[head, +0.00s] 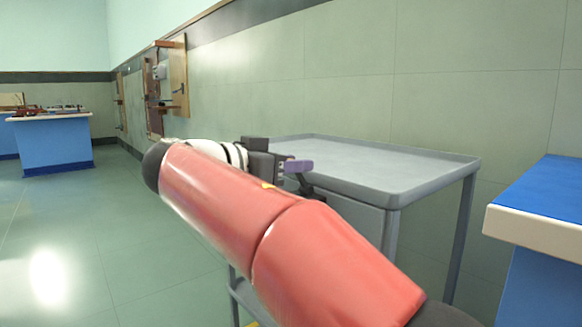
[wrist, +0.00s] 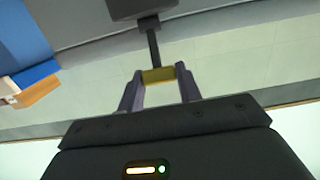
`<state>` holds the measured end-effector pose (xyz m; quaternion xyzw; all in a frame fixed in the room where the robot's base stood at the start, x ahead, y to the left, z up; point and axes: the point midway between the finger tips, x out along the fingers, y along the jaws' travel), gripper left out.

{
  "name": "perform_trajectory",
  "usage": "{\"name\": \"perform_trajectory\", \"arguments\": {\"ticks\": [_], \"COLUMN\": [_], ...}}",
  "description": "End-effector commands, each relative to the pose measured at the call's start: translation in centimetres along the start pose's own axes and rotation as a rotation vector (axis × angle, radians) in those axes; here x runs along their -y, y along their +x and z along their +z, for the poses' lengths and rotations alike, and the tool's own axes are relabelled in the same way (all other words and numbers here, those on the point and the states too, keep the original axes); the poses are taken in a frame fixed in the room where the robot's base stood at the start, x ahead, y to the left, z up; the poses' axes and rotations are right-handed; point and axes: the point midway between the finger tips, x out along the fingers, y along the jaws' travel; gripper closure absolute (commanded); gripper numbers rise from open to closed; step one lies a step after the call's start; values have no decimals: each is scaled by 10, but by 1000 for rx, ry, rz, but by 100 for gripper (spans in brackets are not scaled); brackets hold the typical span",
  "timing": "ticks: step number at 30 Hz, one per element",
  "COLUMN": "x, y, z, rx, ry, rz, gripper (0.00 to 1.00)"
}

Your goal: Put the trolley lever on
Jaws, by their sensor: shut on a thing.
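The grey trolley (head: 350,165) stands by the wall, with a raised rim around its top. In the wrist view, the trolley lever is a dark stem (wrist: 153,45) with a yellow grip (wrist: 158,75), running from a dark block (wrist: 140,8). My gripper (wrist: 160,82) has its two purple-grey fingers on either side of the yellow grip, shut on it. In the head view, my gripper (head: 299,167) is at the trolley's near left corner. The lever there is mostly hidden by my gripper and arm.
A blue bench with a pale edge (head: 535,230) stands close on the right. Another blue bench (head: 55,143) is far left. Wooden panels (head: 172,80) hang on the tiled wall. The floor at left is clear.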

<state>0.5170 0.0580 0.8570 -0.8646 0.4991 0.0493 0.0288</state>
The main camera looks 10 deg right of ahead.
Motion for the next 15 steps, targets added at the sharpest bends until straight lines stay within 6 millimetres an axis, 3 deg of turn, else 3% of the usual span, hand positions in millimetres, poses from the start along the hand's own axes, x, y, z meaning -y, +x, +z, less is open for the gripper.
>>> {"name": "perform_trajectory", "arguments": {"ticks": [6, 7, 11, 15], "x": [0, 0, 0, 0], "y": [0, 0, 0, 0], "z": [1, 1, 1, 1], "rx": [2, 2, 2, 2], "ry": [-2, -2, -2, -1], "rz": [0, 0, 0, 0], "gripper": [88, 63, 46, 44]}}
